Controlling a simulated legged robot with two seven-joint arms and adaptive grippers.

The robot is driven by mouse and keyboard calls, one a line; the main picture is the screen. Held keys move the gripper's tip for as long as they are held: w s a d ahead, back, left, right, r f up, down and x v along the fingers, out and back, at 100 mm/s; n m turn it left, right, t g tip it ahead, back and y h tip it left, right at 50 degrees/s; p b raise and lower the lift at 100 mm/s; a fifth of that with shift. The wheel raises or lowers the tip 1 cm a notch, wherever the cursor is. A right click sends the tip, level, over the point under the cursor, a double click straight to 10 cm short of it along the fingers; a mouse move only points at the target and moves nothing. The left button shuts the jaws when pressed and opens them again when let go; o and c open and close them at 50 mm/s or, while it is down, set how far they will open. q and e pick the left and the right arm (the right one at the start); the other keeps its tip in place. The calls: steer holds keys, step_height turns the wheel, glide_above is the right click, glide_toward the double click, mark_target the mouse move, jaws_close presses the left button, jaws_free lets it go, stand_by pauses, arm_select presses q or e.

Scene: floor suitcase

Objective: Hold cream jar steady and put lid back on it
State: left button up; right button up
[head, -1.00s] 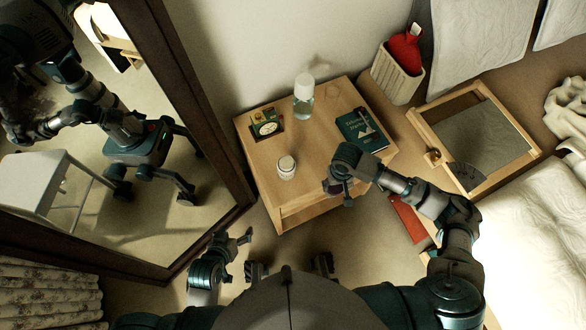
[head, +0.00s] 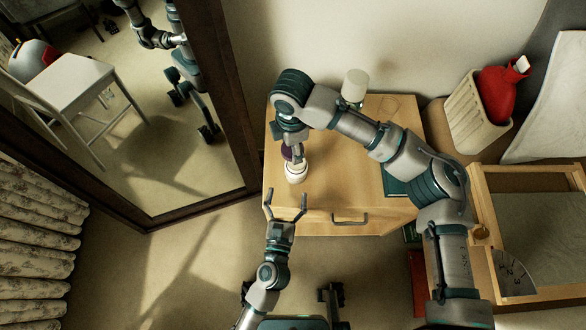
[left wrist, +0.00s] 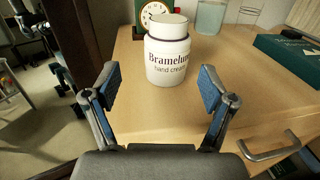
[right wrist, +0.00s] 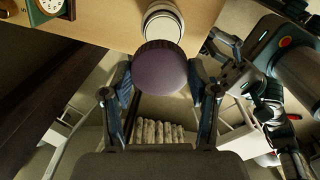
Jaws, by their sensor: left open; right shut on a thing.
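The cream jar (head: 296,174) is white and stands upright near the front left of the wooden nightstand. In the left wrist view the jar (left wrist: 167,62) shows its hand cream label, and no purple lid shows on its top. My right gripper (head: 294,152) is shut on the purple lid (right wrist: 160,70) beside the jar, on its far side in the head view. Whether lid and jar touch is unclear. My left gripper (head: 286,204) is open and empty in front of the jar, its fingers apart and short of it (left wrist: 158,90).
A clear bottle with a white cap (head: 355,85) stands behind my right arm. A teal book (head: 395,185) lies to the right. A clock (left wrist: 155,14) is behind the jar. A mirror (head: 218,110) stands close on the left. The drawer handle (head: 350,218) juts from the front.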

arm_select(q)
steer(key=shift+d+f, duration=0.1)
steer(key=shift+d, duration=0.95)
steer(key=shift+w+a, duration=0.4)
steer(key=shift+a, duration=0.05)
steer(key=w, duration=0.3)
steer(key=w+d, duration=0.1)
steer(key=w, duration=0.2)
steer(key=w+d, duration=0.1)
steer(key=w, duration=0.2)
steer(key=shift+w+d, duration=0.15)
steer(key=shift+w, duration=0.15)
steer(key=shift+w+a, duration=0.2)
steer(key=shift+w, duration=0.4)
steer(key=shift+w+a, duration=0.15)
steer(key=shift+a, duration=0.15)
steer(key=shift+d, duration=0.3)
steer(key=c, duration=0.3)
steer(key=shift+d, duration=0.2)
steer(key=c, duration=1.2)
steer(key=shift+a, duration=0.35)
jaws_close()
